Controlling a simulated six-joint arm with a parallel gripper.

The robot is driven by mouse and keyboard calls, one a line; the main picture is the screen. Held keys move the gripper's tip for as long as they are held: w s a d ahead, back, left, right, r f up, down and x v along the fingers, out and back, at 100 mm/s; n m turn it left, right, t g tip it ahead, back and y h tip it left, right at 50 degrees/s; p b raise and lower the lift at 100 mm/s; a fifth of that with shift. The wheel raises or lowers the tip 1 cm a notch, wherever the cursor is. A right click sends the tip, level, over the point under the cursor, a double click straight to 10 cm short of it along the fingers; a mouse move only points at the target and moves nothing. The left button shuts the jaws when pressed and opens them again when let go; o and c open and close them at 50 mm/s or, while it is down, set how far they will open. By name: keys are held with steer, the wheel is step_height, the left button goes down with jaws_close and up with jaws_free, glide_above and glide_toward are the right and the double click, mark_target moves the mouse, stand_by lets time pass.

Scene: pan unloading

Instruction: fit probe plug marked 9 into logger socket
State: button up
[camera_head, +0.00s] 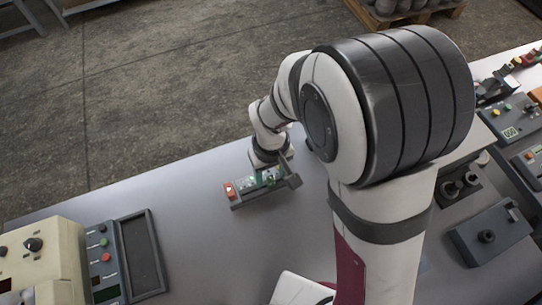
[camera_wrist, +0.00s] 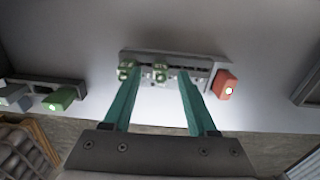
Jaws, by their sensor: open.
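A long grey strip-shaped unit (camera_wrist: 200,62), probably the logger, lies on the table and carries two green plugs or connectors, a left one (camera_wrist: 127,70) and a middle one (camera_wrist: 160,73). A red block (camera_wrist: 226,84) sits at its right end in the wrist view. The unit (camera_head: 240,203) is partly hidden by my wrist in the head view. My gripper (camera_wrist: 160,75) is open, its two teal fingers pointing at the unit, with the middle green piece between their tips in the picture. Contact cannot be told. No number 9 is readable.
In the wrist view another dark rail (camera_wrist: 35,84) at left carries a green block (camera_wrist: 59,99). The head view shows a cream control box (camera_head: 45,255) and dark tray (camera_head: 142,255) at left, and several devices at right. Bare table surrounds the unit's left.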

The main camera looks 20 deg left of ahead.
step_height(320, 180, up, 13)
steer(key=shift+r, duration=0.2)
